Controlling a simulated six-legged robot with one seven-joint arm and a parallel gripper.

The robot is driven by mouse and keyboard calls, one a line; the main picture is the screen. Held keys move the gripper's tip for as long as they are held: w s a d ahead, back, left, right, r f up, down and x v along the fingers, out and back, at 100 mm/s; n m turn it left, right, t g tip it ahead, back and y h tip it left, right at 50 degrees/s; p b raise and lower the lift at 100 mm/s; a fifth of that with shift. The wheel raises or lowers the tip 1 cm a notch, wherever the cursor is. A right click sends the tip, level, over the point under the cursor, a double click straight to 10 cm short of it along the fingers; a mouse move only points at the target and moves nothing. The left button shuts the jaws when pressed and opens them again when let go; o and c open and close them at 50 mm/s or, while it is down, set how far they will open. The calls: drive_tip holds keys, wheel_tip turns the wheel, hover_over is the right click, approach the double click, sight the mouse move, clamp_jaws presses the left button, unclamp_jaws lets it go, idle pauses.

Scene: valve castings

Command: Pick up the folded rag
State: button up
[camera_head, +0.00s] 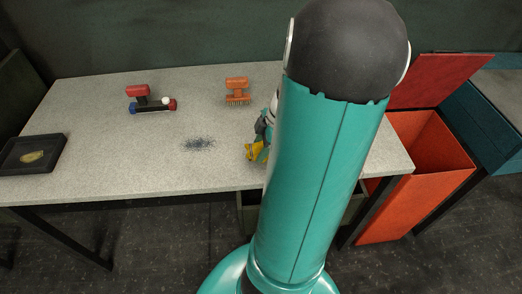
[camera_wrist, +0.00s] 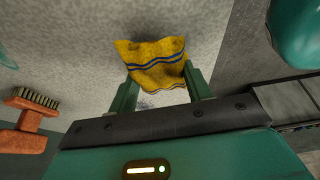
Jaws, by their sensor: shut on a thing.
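The folded rag (camera_wrist: 155,62) is yellow with dark blue stripes. In the wrist view it sits between the two fingers of my gripper (camera_wrist: 158,92), which is shut on it. In the head view the rag (camera_head: 253,151) shows as a small yellow patch near the middle of the table, just left of my arm. My gripper (camera_head: 262,140) is mostly hidden there behind my own arm. I cannot tell whether the rag touches the tabletop.
An orange brush (camera_head: 237,86) stands behind the rag on the grey table (camera_head: 90,105). A red-handled tool (camera_head: 146,100) and a black tray (camera_head: 52,142) lie to the left. Dark filings (camera_head: 198,144) lie mid-table. An open orange bin (camera_head: 420,190) stands right.

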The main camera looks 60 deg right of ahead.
drive_tip(key=s+a+r, duration=0.2)
drive_tip(key=s+r, duration=0.3)
drive_tip(key=s, duration=0.1)
drive_tip(key=s+a+r, duration=0.2)
drive_tip(key=s+r, duration=0.3)
drive_tip(key=s, duration=0.2)
drive_tip(key=shift+a+r, duration=0.3)
drive_tip(key=shift+s, duration=0.1)
drive_tip(key=shift+o, duration=0.7)
drive_tip(key=shift+c, duration=0.3)
drive_tip(key=shift+d, duration=0.1)
